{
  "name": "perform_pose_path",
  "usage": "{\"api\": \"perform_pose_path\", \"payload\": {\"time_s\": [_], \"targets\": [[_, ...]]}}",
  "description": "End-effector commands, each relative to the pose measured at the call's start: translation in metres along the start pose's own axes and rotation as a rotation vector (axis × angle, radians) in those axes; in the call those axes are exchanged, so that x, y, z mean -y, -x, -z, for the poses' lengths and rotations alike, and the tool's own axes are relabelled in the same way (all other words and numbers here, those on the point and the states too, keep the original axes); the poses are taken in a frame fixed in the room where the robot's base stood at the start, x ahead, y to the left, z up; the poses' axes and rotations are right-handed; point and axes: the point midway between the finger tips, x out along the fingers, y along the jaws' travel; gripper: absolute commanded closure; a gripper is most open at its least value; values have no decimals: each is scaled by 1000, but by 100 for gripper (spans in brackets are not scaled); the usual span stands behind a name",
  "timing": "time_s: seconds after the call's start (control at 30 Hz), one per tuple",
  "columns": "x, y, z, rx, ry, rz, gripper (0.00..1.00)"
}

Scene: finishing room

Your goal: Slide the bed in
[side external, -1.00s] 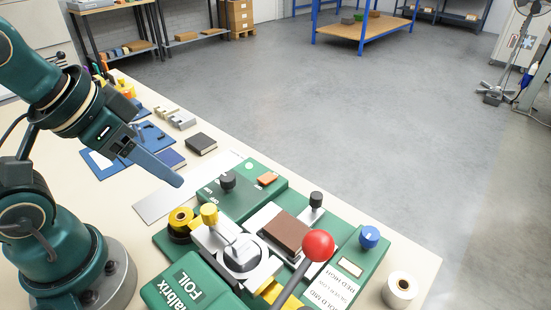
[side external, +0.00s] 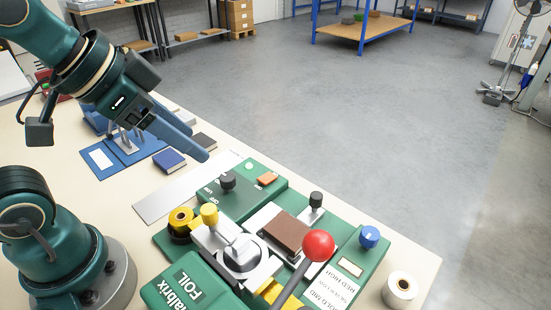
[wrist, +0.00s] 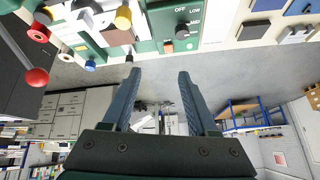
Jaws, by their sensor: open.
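The bed (side external: 262,217) is a pale metal plate on the green foil machine (side external: 340,262), with a brown block (side external: 286,235) lying on it. A black knob (side external: 316,201) stands at the bed's far end. In the wrist view the brown block (wrist: 117,37) and a black knob (wrist: 129,57) show at the top, beyond the fingers. My gripper (side external: 203,148) is open and empty, in the air behind and left of the machine, apart from the bed. Its two parted fingers (wrist: 157,73) also show in the wrist view.
A red-ball lever (side external: 318,246) rises in front of the bed. A yellow knob (side external: 209,214), a dial (side external: 228,181), a blue knob (side external: 369,237) and a white roll (side external: 399,289) stand around. Small books (side external: 169,160) and a blue fixture (side external: 122,155) lie on the table at left.

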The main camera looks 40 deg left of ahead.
Motion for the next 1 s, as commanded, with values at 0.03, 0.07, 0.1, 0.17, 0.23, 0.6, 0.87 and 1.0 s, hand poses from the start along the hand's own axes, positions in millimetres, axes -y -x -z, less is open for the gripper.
{"api": "perform_pose_path", "payload": {"time_s": [0.03, 0.07, 0.1, 0.17, 0.23, 0.6, 0.87, 1.0], "targets": [[-2, -3, 12, -2, -40, -18, 41], [-2, -5, 20, -6, -66, -28, 41], [-4, -8, 29, -9, -98, -43, 41], [-6, -14, 43, -13, -148, -65, 41], [-10, -24, 60, -14, -205, -93, 41], [-42, -115, 110, 42, -421, -246, 41], [-62, -164, 93, 144, -434, -315, 41], [-67, -175, 84, 171, -438, -328, 41]]}}
